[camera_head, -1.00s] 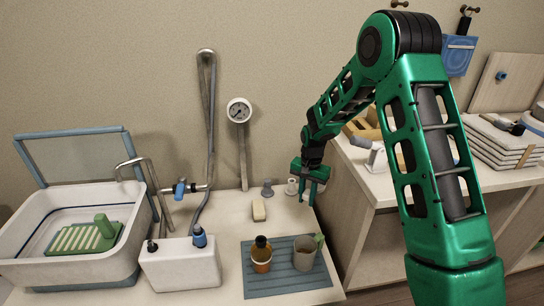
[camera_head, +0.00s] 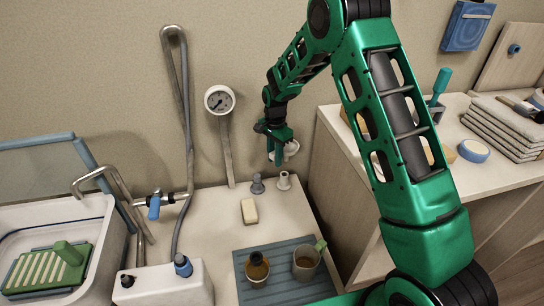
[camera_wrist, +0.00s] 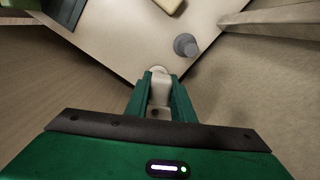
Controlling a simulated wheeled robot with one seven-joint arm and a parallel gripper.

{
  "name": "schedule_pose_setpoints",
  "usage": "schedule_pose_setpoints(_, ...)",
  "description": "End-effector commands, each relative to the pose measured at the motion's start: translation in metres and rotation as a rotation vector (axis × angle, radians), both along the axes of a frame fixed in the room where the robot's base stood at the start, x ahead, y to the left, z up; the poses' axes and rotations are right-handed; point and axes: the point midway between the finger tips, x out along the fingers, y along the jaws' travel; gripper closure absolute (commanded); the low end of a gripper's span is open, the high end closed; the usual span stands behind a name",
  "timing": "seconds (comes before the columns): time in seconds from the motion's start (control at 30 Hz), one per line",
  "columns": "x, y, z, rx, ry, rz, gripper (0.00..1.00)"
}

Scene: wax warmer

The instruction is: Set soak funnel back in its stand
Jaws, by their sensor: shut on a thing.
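My gripper (camera_head: 275,148) is shut on a small pale white piece, seemingly the soak funnel (camera_head: 291,149), and holds it in the air near the wall. In the wrist view my gripper (camera_wrist: 160,92) has the pale funnel (camera_wrist: 160,88) between its green fingers. Its exact shape is partly hidden by the fingers. Below it, near the back edge of the table, a small white stand (camera_head: 284,182) stands beside a grey one (camera_head: 257,184). The grey stand also shows in the wrist view (camera_wrist: 186,45). The funnel is apart from both stands in the head view.
A soap bar (camera_head: 249,211) lies in front of the stands. A blue-grey mat (camera_head: 282,291) carries an amber jar (camera_head: 257,268) and a grey mug (camera_head: 306,262). A gauge (camera_head: 219,100) on a post rises at the left. A wooden counter (camera_head: 475,175) stands right.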

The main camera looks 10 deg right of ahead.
Motion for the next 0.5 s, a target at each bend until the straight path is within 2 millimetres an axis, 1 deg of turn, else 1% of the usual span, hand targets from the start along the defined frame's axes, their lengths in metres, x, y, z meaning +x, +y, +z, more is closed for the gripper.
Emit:
schedule_pose_setpoints(0.3, -0.002, 0.008, 0.000, 0.001, -0.008, 0.008, 1.00)
schedule_pose_setpoints(0.5, -0.002, 0.007, -0.011, 0.001, -0.005, 0.008, 1.00)
